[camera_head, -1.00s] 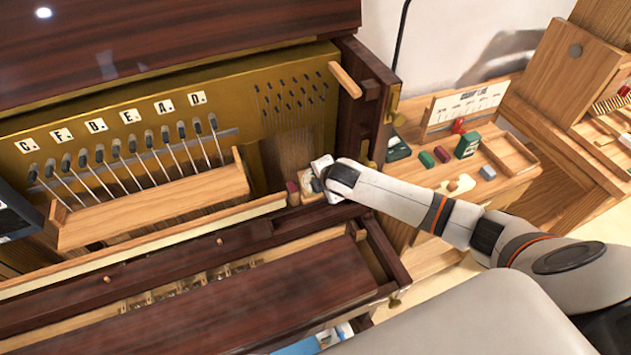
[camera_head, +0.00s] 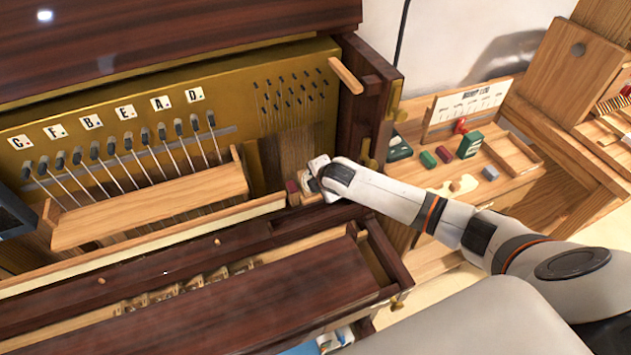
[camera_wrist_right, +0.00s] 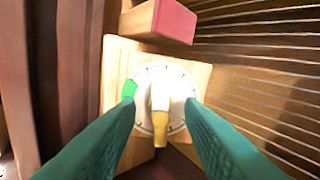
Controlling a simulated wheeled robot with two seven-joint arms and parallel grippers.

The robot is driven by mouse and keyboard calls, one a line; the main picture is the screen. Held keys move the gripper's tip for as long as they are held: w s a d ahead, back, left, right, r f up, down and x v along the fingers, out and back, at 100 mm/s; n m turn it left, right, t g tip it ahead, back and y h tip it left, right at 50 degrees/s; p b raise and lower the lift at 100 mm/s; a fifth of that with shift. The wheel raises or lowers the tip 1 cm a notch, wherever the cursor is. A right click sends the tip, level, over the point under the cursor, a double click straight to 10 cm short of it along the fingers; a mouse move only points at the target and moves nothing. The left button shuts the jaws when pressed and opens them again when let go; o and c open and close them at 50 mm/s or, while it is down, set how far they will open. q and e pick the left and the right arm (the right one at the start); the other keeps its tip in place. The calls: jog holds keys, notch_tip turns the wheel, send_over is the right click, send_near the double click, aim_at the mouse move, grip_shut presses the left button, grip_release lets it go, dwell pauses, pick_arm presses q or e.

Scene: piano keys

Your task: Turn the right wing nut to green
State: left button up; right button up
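The wing nut (camera_wrist_right: 160,105) is a yellow bar on a round white dial (camera_wrist_right: 176,80) with small dark ticks. A green patch (camera_wrist_right: 129,90) lies on the dial's left edge. The wing nut stands nearly upright in the right wrist view, its lower end off the patch. My right gripper (camera_wrist_right: 160,104) has its two green fingers apart, one on each side of the wing nut, with a gap visible on both sides. In the head view my right gripper (camera_head: 318,175) covers the dial at the keyboard's right end. My left gripper is out of view.
A red-ended wooden block (camera_wrist_right: 174,20) sits just above the dial. Thin strings (camera_wrist_right: 265,70) run close on the right, and a dark wood post (camera_wrist_right: 60,75) stands on the left. A side shelf (camera_head: 520,185) with small blocks is at the right.

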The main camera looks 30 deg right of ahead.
jog(key=shift+w+f+b, duration=0.4)
jog(key=shift+f+b, duration=0.05)
jog(key=shift+f, duration=0.15)
jog(key=shift+s+r+p, duration=0.4)
jog(key=shift+r+p, duration=0.15)
jog(key=shift+p, duration=0.45)
